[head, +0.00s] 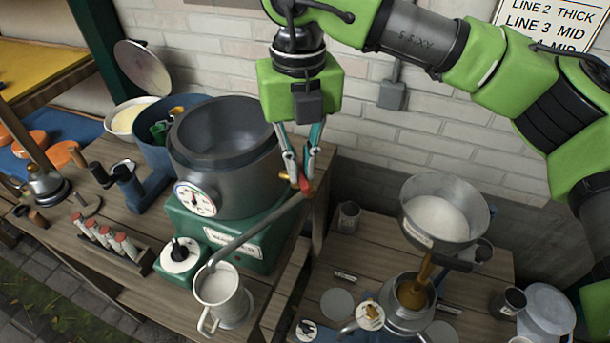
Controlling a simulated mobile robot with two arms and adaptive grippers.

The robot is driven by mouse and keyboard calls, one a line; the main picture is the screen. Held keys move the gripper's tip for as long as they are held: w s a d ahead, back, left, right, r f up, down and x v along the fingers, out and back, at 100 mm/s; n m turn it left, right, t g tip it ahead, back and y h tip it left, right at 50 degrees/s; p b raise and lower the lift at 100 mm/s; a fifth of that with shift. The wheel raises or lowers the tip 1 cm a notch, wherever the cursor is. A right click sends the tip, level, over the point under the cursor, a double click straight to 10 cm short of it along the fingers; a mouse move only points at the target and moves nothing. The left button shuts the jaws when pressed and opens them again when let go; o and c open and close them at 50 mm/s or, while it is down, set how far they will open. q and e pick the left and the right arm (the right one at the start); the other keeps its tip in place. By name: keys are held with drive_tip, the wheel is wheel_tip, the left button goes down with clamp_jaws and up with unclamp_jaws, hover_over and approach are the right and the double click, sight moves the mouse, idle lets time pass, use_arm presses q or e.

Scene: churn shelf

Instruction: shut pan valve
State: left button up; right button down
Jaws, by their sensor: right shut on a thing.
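The pan (235,165) is a large dark grey pot with a dial gauge on its front, set on a green base (228,238). At its right side is the pan valve, with a red handle (306,186) and a brass fitting (284,177). A grey pipe (255,235) slopes from the valve down to a metal jug (223,293) holding white liquid. My right gripper (303,182) reaches down from above, its fingers closed on the red handle. Whether liquid is flowing is hidden inside the pipe. My left gripper is not in view.
A metal hopper (442,213) with white contents stands over a small pot (408,303) on the lower right table. A blue tub (180,130) and a cream bowl (127,117) sit behind left. A rack of red-topped vials (108,238) is at front left. A brick wall closes the back.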

drive_tip(key=m+b, duration=0.1)
drive_tip(key=m, duration=0.1)
drive_tip(key=a+m+b, duration=0.1)
drive_tip(key=m+b, duration=0.1)
drive_tip(key=shift+f, duration=0.1)
drive_tip(key=shift+a+m+b, duration=0.2)
drive_tip(key=shift+m+b, duration=0.3)
drive_tip(key=shift+m, duration=0.3)
drive_tip(key=shift+a+m+b, duration=0.2)
drive_tip(key=shift+m+b, duration=0.3)
drive_tip(key=shift+m, duration=0.3)
drive_tip(key=shift+w+r, duration=0.1)
drive_tip(key=shift+r, duration=0.15)
drive_tip(key=c, duration=2.2)
unclamp_jaws()
drive_tip(key=shift+o, duration=0.2)
drive_tip(key=shift+f, duration=0.1)
